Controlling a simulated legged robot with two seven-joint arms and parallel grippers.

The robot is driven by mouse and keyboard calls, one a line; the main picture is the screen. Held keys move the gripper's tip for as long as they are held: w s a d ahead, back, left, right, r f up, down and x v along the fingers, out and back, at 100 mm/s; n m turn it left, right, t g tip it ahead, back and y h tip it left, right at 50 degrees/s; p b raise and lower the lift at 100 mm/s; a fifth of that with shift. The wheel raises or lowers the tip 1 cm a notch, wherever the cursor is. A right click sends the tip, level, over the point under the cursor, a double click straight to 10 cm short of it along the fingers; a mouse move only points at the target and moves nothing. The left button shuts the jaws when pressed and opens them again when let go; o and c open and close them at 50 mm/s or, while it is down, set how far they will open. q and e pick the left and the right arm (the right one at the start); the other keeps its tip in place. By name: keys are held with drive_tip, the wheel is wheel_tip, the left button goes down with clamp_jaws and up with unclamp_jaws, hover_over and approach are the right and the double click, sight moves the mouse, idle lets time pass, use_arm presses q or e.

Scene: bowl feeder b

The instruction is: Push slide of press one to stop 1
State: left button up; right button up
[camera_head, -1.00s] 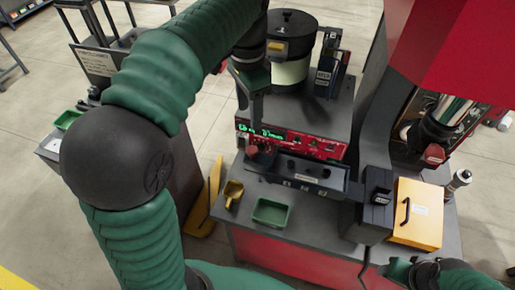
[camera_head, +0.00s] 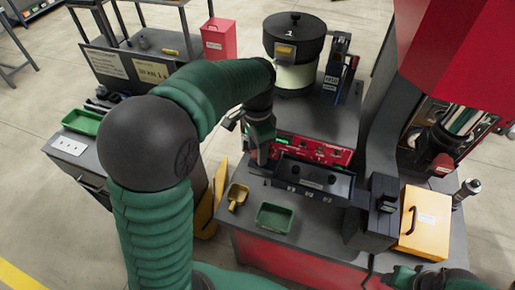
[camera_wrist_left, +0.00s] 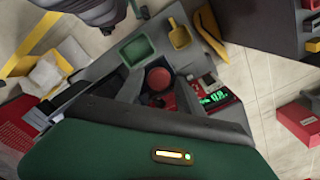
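My left gripper (camera_head: 259,158) is low at the rail's left end. In the left wrist view a round red knob (camera_wrist_left: 158,78) lies between the two dark fingers of the left gripper (camera_wrist_left: 159,92). The fingers stand apart on either side of it; I cannot tell if either touches it. Part of my right arm (camera_head: 425,277) shows at the bottom right edge; its fingers are not clear.
A green tray (camera_head: 274,218) and a yellow scoop (camera_head: 237,196) sit on the bench before the rail. A black block (camera_head: 383,193) and a yellow box with a handle (camera_head: 424,217) stand to the right. A dark column rises beside the press.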

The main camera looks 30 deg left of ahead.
use_arm(q)
clamp_jaws()
drive_tip(key=shift+r, duration=0.1)
idle(1.1)
